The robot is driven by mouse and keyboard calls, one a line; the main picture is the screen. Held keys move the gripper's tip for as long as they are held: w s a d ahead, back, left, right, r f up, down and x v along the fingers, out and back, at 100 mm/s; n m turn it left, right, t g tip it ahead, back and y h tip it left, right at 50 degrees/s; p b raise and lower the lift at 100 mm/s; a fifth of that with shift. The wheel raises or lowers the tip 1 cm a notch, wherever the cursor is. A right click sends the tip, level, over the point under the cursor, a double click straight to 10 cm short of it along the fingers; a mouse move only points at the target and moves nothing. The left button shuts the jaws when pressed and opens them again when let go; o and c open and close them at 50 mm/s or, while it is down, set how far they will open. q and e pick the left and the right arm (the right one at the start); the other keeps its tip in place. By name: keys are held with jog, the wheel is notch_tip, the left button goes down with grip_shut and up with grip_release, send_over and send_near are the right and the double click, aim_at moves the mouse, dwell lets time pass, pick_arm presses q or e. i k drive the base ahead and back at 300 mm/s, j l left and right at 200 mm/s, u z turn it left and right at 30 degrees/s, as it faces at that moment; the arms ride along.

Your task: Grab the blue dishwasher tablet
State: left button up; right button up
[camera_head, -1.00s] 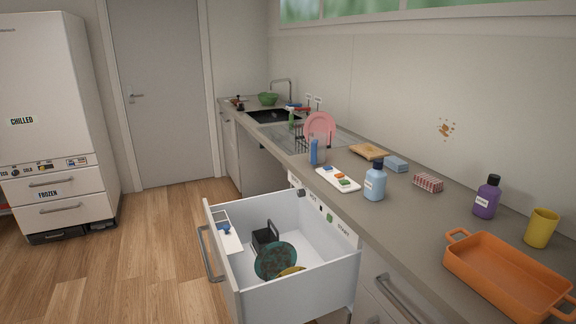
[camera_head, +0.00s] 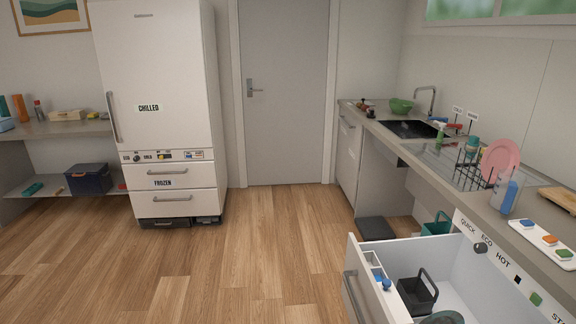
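The blue dishwasher tablet (camera_head: 527,224) sits on a white tray (camera_head: 538,233) on the counter at the right edge of the head view. An orange tablet (camera_head: 549,240) and a green tablet (camera_head: 565,255) lie on the same tray, in a row with it. Neither of my grippers is in view.
A dishwasher drawer (camera_head: 358,292) stands open below the counter, with a dark caddy (camera_head: 417,292) and a dish inside. A clear-and-blue bottle (camera_head: 505,192) and a rack with a pink plate (camera_head: 499,160) stand beyond the tray. The wooden floor (camera_head: 255,260) at left is clear.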

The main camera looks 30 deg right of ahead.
aim_at(528, 224)
jog(key=i+z, duration=0.2)
jog(key=i, duration=0.3)
jog(key=i+j+z, duration=0.15)
jog(key=i, duration=0.4)
jog(key=i+j+z, duration=0.2)
jog(key=i, duration=0.3)
jog(key=i+z, duration=0.25)
jog(key=i, duration=0.3)
jog(key=i+z, duration=0.2)
jog(key=i, duration=0.4)
jog(key=i+j+z, duration=0.25)
jog(key=i, duration=0.3)
jog(key=i+z, duration=0.25)
jog(key=z, duration=0.25)
jog(key=i+z, duration=0.25)
jog(key=z, duration=0.25)
jog(key=i+j+z, duration=0.15)
jog(key=z, duration=0.35)
jog(key=i+j+z, duration=0.2)
jog(key=z, duration=0.25)
jog(key=i+j+z, duration=0.1)
jog(key=z, duration=0.3)
jog(key=i+j+z, duration=0.15)
jog(key=z, duration=0.25)
jog(key=j+z, duration=0.15)
jog(key=z, duration=0.3)
jog(key=i+j+z, duration=0.15)
jog(key=z, duration=0.25)
jog(key=j+z, duration=0.25)
jog(key=z, duration=0.15)
